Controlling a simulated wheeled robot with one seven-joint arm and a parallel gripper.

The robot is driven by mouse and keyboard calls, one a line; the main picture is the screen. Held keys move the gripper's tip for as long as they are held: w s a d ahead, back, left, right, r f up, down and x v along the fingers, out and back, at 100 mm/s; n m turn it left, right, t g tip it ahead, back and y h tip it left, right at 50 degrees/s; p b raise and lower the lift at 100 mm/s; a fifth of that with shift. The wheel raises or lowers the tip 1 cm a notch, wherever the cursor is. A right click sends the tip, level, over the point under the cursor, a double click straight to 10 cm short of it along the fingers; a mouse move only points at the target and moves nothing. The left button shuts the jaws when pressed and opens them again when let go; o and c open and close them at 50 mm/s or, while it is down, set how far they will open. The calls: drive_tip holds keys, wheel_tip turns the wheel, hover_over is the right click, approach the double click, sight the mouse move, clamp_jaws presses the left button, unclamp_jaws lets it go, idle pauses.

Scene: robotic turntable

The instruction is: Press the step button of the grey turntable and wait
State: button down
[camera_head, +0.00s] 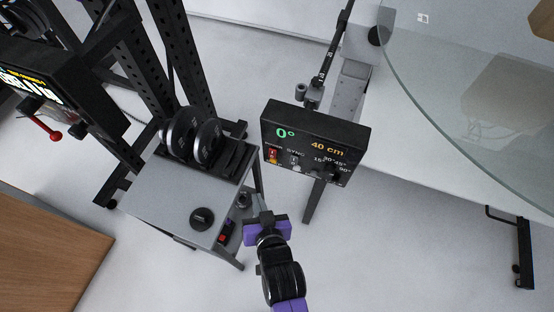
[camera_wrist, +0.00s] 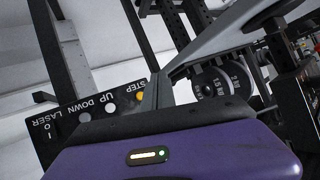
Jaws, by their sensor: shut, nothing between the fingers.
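The control box (camera_head: 315,143) of the turntable is black, with a green 0° and an orange 40 cm on its display, in the middle of the head view. In the wrist view its button panel (camera_wrist: 75,125) appears upside down, with the words STEP, UP, DOWN and LASER. My gripper (camera_head: 260,199) is shut and empty, below and left of the box in the head view. In the wrist view its fingertips (camera_wrist: 157,82) appear beside the yellow button; I cannot tell whether they touch it.
A large round glass plate (camera_head: 470,100) is at the right. A grey cart (camera_head: 165,195) with black weight discs (camera_head: 206,142) stands left of my gripper. A black rack (camera_head: 110,60) with another display box is at the upper left.

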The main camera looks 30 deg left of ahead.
sight(273, 160)
drive_tip(key=w+a+b, duration=0.2)
drive_tip(key=w+b, duration=0.2)
drive_tip(key=w, duration=0.4)
drive_tip(key=shift+w, duration=0.25)
idle(2.1)
drive_tip(key=shift+w+a, duration=0.15)
drive_tip(key=shift+w, duration=0.25)
